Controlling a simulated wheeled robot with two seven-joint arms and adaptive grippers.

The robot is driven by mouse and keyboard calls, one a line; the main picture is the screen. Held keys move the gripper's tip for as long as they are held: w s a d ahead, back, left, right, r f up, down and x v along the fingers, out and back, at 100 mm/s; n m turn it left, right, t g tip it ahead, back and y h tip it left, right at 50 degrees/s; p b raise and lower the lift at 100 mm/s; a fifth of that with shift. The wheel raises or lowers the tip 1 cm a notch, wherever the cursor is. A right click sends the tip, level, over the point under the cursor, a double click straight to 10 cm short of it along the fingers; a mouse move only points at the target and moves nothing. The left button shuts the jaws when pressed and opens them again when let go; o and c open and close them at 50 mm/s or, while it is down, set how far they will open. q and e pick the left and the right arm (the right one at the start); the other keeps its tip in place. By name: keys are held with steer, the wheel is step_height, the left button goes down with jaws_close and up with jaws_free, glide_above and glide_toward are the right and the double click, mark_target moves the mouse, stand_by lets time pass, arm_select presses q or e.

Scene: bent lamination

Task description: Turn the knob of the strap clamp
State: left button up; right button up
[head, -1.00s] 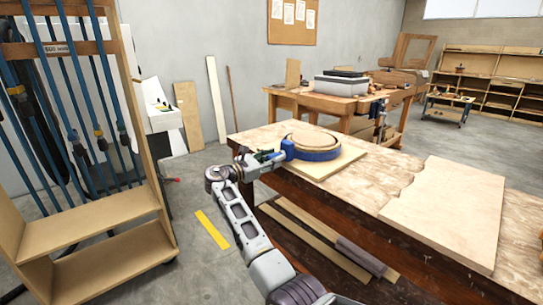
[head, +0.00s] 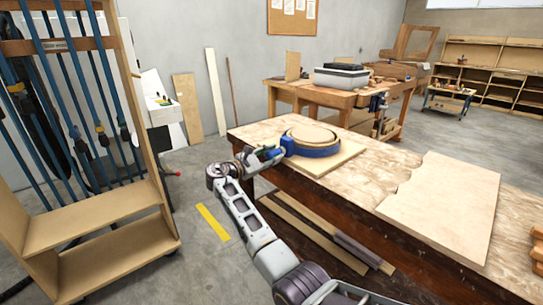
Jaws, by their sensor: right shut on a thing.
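The strap clamp (head: 318,151) is a blue band around a bent wooden ring (head: 311,133) on a light board at the near left end of the workbench. Its blue body (head: 288,145) is on the ring's left side, facing my right gripper (head: 273,154). My right gripper reaches in level from the left of the bench and is shut on the clamp's knob. The fingers and the small size of the picture mostly hide the knob. My left gripper is not in view.
The workbench (head: 365,185) also carries a large pale sheet with a wavy edge (head: 445,197) at right. A wooden rack (head: 110,215) with blue bar clamps stands at left. Boards lie on the shelf below the bench. A second bench (head: 300,88) stands behind.

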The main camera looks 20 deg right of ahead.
mark_target(267, 157)
steer(key=o, duration=1)
steer(key=shift+o, duration=0.2)
steer(key=shift+v, duration=3.7)
